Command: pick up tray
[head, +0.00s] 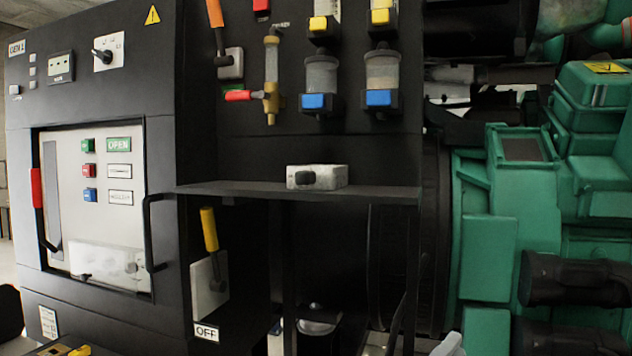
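I cannot make out a separate tray with certainty. A flat black shelf (390,193) juts from the dark cabinet, with a small pale grey box (317,177) with a dark knob on it. Below the shelf, in the dark opening, is a partly hidden pale rounded thing (318,325). Part of my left gripper (66,350), black with yellow, shows at the bottom left edge, well apart from the shelf. Its fingertips are cut off by the frame, so its opening does not show.
The left cabinet has a light panel (110,215) with coloured buttons and black handles. A yellow lever (209,229) stands above an OFF label (206,332). Filters and valves hang above the shelf. A green engine (490,260) fills the right side.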

